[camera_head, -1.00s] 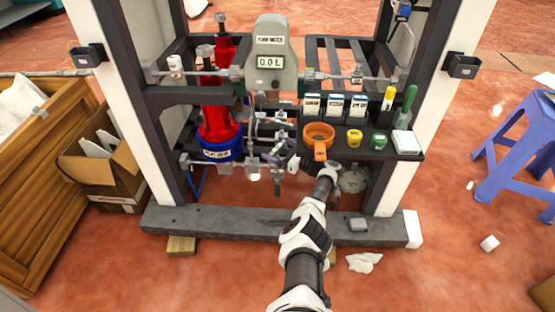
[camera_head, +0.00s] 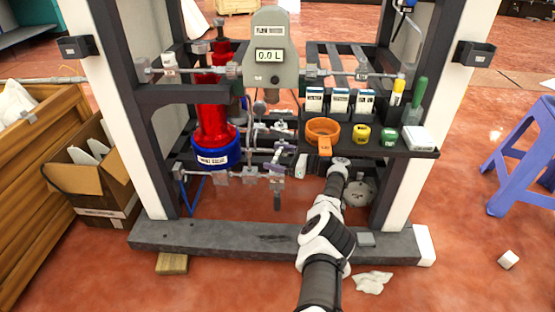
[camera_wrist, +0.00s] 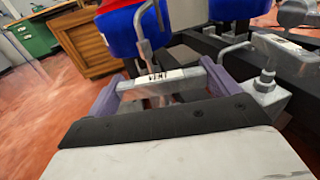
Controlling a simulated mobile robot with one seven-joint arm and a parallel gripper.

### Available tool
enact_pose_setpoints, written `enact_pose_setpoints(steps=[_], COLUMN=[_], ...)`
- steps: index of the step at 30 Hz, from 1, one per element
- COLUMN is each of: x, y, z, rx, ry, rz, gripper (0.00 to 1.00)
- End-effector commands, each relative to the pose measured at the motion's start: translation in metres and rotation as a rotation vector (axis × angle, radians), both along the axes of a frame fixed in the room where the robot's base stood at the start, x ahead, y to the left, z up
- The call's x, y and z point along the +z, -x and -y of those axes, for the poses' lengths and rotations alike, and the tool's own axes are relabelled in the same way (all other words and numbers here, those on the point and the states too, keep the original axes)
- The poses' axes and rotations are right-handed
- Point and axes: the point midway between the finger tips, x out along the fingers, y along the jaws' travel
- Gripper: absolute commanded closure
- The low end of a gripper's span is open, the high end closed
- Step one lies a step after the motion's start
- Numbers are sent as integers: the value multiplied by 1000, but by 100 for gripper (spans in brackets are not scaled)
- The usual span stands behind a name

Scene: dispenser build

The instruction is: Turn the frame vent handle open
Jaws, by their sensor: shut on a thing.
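In the wrist view, a pale grey bar with a small dark-lettered label, seemingly the vent handle (camera_wrist: 158,80), lies across between the two purple fingers of my gripper (camera_wrist: 160,86). The fingers are shut on its ends. The lettering is too blurred to read. A thin grey lever (camera_wrist: 148,40) rises just behind the bar. In the head view, my gripper (camera_head: 287,165) is under the shelf's left end, beside the valves and pipes in the middle of the dark frame (camera_head: 190,240). The handle is too small to make out there.
A red cylinder with a blue base (camera_head: 216,152) stands left of the valves. The shelf (camera_head: 410,150) above my arm carries an orange ring (camera_head: 323,130), cups and small boxes. A grey meter (camera_head: 270,45) reads 0.0 L. A blue stool (camera_head: 525,165) stands right.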

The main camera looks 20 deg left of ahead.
Motion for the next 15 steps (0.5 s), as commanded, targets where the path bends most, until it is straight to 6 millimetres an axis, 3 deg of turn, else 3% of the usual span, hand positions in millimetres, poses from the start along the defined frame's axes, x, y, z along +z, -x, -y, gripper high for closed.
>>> enact_pose_setpoints(steps=[6,7,9,15], x=[1,1,1,1], y=[1,1,1,0], z=[-2,-2,-2,-1], rx=[3,3,3,1], ry=[-1,-2,-1,-1], rz=[0,1,1,0], gripper=[36,11,2,0])
